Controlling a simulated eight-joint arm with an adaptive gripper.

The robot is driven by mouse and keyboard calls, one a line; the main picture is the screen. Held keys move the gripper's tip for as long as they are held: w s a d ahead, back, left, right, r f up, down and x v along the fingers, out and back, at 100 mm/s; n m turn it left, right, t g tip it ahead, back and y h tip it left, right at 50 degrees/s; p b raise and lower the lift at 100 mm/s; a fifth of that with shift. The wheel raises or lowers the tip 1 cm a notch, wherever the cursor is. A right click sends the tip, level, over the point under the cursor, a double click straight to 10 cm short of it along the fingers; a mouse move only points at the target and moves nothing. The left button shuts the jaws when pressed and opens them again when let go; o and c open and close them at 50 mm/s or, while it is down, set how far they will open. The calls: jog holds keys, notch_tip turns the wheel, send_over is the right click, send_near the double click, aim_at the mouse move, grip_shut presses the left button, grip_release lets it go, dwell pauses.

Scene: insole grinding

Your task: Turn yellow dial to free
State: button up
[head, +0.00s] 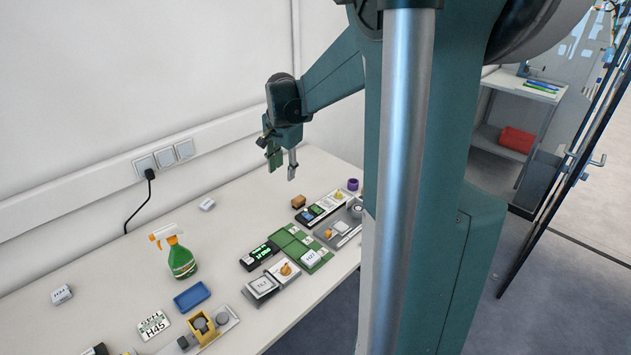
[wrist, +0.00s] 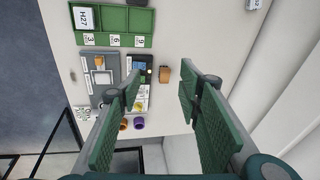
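A small yellow dial (head: 338,195) sits on the white end of a narrow black-and-white device (head: 317,211) toward the right end of the table. In the wrist view the yellow dial (wrist: 138,106) shows just past the left finger, which partly covers the device. Its marks are too small to read. Other yellow-orange knobs sit on a grey device (head: 328,233) and a white plate (head: 285,268). My gripper (head: 283,166) is open and empty, above the table and apart from the devices. Its two green fingers spread wide in the wrist view (wrist: 160,90).
A brown block (head: 298,201) stands beside the device, and a purple cup (head: 352,184) near its far end. A green tray (head: 300,243) lies nearer the camera. A spray bottle (head: 181,258) and blue tray (head: 192,296) stand left. The table strip by the wall is mostly clear.

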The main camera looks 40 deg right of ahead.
jog(key=w+d+f+m+g+p, duration=0.15)
jog(key=d+f+m, duration=0.4)
jog(key=d, duration=0.85)
jog(key=m+y+p, duration=0.1)
jog(key=m, duration=0.4)
send_over(339, 192)
jog(key=shift+n+g, duration=0.25)
jog(key=shift+g, duration=0.1)
notch_tip(339, 192, down, 11)
jog(key=shift+w+d+f, duration=0.1)
jog(key=shift+w+f, duration=0.05)
jog(key=shift+f, duration=0.05)
jog(key=shift+f, duration=3.9)
jog(key=c, duration=0.9)
